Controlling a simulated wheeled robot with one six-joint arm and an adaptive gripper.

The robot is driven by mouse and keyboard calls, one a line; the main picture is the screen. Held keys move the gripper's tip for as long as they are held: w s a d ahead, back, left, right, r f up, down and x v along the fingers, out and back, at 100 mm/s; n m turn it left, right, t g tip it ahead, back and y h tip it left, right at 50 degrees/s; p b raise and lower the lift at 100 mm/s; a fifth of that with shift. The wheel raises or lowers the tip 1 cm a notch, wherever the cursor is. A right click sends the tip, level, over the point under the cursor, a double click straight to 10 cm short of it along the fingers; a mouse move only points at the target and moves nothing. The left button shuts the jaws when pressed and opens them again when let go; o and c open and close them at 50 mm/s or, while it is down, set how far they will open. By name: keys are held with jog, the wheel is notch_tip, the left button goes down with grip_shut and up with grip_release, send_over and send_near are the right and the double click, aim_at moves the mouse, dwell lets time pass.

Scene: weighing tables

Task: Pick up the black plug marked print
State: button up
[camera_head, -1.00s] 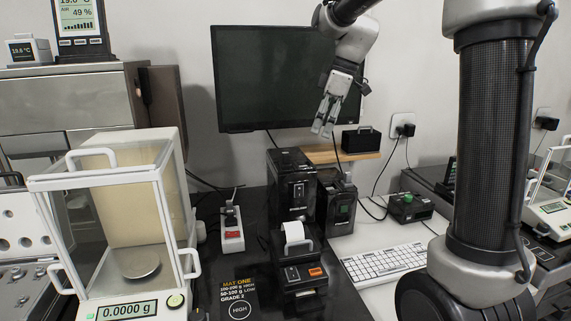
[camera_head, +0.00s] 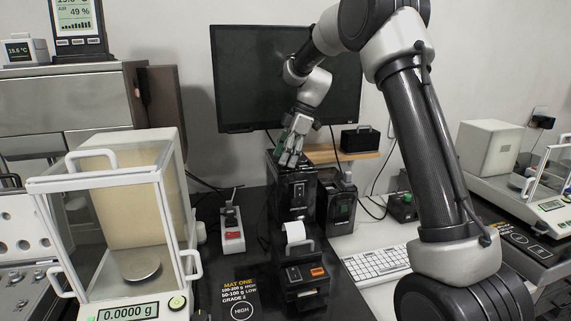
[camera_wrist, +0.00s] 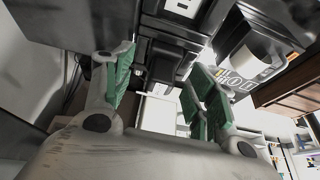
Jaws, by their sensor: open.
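A black plug (camera_head: 230,214) stands in the white power strip (camera_head: 232,240) left of the tall black box in the head view. Another black plug (camera_head: 541,122) is in a wall socket at the far right. I cannot read a "print" mark on either. My gripper (camera_head: 288,163) is open and points down just above the tall black box (camera_head: 291,190), in front of the monitor. In the wrist view its green-padded fingers (camera_wrist: 158,98) are spread, with dark boxes beyond them and nothing held.
A printer with a paper roll (camera_head: 300,272) stands in front of the tall box. A smaller black unit (camera_head: 340,207) is to its right. A glass-sided balance (camera_head: 118,225) is at left. A keyboard (camera_head: 377,264) lies at right, with a small shelf (camera_head: 330,154) behind.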

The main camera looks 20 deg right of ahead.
jog(key=shift+f, duration=0.1)
jog(key=shift+c, duration=0.5)
jog(key=c, duration=1)
